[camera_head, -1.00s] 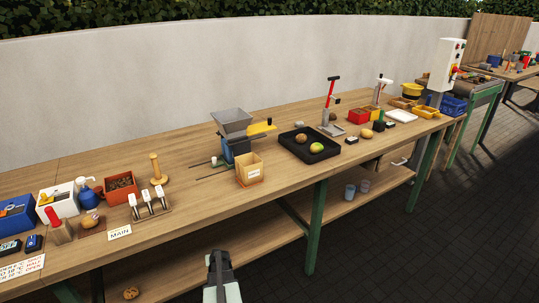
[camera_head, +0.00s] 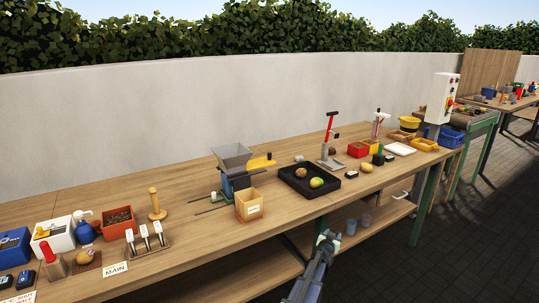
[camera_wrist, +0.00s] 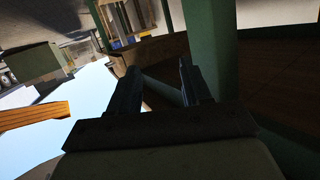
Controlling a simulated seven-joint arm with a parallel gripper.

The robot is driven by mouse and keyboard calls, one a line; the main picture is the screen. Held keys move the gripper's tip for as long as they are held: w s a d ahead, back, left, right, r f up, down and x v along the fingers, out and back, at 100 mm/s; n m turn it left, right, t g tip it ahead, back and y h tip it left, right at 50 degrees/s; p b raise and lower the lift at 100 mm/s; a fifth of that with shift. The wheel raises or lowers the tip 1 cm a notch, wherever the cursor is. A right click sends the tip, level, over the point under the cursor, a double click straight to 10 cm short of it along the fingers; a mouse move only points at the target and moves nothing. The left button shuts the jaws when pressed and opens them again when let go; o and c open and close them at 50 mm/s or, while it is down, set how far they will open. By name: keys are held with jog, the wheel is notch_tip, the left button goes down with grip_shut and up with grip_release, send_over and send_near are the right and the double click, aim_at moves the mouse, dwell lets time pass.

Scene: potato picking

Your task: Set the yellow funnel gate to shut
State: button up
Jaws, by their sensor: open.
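The yellow funnel gate (camera_head: 261,162) is a flat yellow plate sticking out to the right from under the grey funnel (camera_head: 232,157). The funnel stands on a blue and dark body on the workbench, behind a small wooden box (camera_head: 249,205). How far the gate is pushed in cannot be told at this size. My gripper (camera_head: 328,237) is in front of the bench's front edge, to the right of and nearer than the funnel, touching nothing. In the wrist view its two dark fingers (camera_wrist: 158,88) are apart with nothing between them.
A black tray (camera_head: 330,190) with potatoes stands right of the funnel. Metal rods lie on the bench left of the funnel. A lever block (camera_head: 148,240) and an orange box (camera_head: 118,222) are further left. A green bench leg (camera_wrist: 208,45) is close to my gripper in the wrist view.

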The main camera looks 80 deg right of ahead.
jog(key=s+d+r+m+g, duration=0.2)
jog(key=s+d+r+m, duration=0.2)
jog(key=s+r, duration=0.7)
jog(key=w+d+r+m+t+h, duration=0.1)
jog(key=d+r, duration=0.1)
jog(key=r, duration=0.4)
jog(key=w+d+r+t, duration=0.2)
jog(key=r, duration=0.3)
jog(key=w+d+r+n+t+y, duration=0.1)
jog(key=w+d+r+n+t, duration=0.25)
jog(key=w, duration=0.25)
jog(key=w+d+r+n+t+y, duration=0.1)
jog(key=w+d+r+n+t, duration=0.15)
jog(key=w+n, duration=0.3)
jog(key=n+y, duration=1.4)
jog(key=n, duration=0.3)
send_near(269, 153)
jog(key=shift+t, duration=0.3)
jog(key=x, duration=1)
jog(key=shift+s+d+f, duration=0.15)
jog(key=shift+s+d, duration=0.05)
jog(key=shift+s, duration=0.1)
